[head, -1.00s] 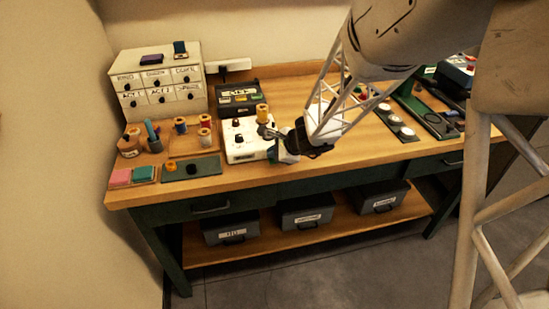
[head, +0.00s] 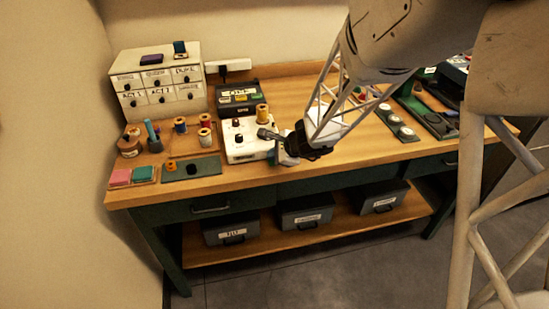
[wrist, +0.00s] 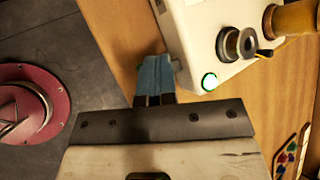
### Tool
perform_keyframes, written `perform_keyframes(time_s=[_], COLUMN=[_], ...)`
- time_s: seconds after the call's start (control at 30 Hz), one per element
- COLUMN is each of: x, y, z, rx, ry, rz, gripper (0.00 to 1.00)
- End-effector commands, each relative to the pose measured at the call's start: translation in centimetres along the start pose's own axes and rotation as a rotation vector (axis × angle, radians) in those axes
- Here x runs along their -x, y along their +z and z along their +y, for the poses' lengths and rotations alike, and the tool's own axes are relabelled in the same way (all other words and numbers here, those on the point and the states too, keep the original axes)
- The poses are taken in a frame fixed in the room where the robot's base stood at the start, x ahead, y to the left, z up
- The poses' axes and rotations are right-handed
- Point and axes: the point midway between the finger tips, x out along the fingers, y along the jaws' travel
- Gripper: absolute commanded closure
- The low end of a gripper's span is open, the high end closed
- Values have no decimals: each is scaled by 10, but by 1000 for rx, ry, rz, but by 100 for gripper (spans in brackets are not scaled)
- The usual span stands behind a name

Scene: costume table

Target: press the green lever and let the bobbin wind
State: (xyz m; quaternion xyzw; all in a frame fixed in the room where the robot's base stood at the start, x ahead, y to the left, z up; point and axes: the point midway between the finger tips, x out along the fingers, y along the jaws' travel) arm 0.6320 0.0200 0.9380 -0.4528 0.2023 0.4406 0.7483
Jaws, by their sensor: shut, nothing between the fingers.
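The winder is a white box (head: 241,150) on the table, left of my gripper (head: 281,154) in the head view. It carries dark knobs and an orange-yellow bobbin or spool (head: 262,113). In the wrist view the white box (wrist: 190,35) shows a round metal post (wrist: 237,44) with a dark stub and a round glowing green-white spot (wrist: 210,82). I cannot make out a green lever for certain. My gripper (wrist: 155,76) has its blue-grey fingers shut and empty, close beside the box's edge. I cannot tell whether they touch it.
A dark device (head: 238,97) stands behind the box. Spools, a green mat (head: 205,168) and a white drawer cabinet (head: 157,80) are to the left. A red round object (wrist: 35,105) is beyond the table edge.

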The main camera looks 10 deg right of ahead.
Motion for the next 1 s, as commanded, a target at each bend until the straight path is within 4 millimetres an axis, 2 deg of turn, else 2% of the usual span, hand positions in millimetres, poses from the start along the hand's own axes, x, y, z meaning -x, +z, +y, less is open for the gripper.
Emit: perform_keyframes(time_s=[0.67,1.0], x=[-2,6], y=[-1,4], z=[2,-5], rx=[0,1], ry=[0,-1], rz=[0,-1], gripper=[100,100])
